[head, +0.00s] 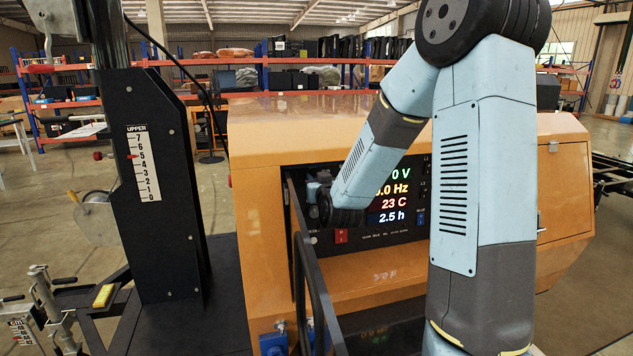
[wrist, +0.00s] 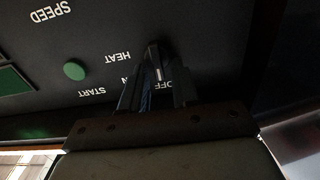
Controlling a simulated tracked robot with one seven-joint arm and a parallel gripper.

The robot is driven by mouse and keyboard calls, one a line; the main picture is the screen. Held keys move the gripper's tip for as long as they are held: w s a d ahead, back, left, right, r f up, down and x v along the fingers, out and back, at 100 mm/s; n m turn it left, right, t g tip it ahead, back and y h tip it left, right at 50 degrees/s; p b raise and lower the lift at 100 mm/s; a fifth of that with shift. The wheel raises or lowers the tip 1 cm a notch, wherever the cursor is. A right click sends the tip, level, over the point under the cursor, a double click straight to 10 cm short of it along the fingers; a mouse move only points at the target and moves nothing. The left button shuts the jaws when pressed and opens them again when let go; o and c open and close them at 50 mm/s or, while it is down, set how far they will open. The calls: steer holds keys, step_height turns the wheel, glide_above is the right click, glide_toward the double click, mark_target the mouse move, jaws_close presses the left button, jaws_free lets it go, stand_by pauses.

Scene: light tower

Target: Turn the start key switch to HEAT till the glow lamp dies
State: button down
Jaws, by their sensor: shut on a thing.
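The start key switch (wrist: 157,62) is a dark knob with a pale pointer line, in the wrist view. Its labels appear upside down: OFF, a partly covered ON, HEAT and START. The pale line lies close to the OFF label; its exact position is hard to tell. My gripper (wrist: 155,88) is shut on the key switch, one dark finger on each side. In the head view my gripper (head: 318,190) is at the left of the control panel (head: 388,238), and my arm hides the switch there. I cannot identify the glow lamp.
A green round button or lamp (wrist: 75,70) sits beside the labels. The display (head: 393,193) shows 23 C and 2.5 h. A red switch (head: 341,236) is low on the panel. An open dark-framed door (head: 318,285) stands close to my gripper in the orange housing (head: 265,150).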

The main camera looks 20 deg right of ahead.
steer(key=shift+m, duration=0.3)
steer(key=shift+d+f+m, duration=0.3)
steer(key=shift+f+m, duration=0.05)
steer(key=shift+m, duration=2.55)
steer(key=shift+d+f+m, duration=0.3)
steer(key=shift+d+m, duration=0.05)
steer(key=shift+m, duration=2.55)
steer(key=shift+d+f+m, duration=0.3)
steer(key=shift+f+m, duration=0.05)
steer(key=shift+m, duration=2.55)
steer(key=shift+s+a, duration=0.1)
steer(key=c, duration=1.2)
jaws_free()
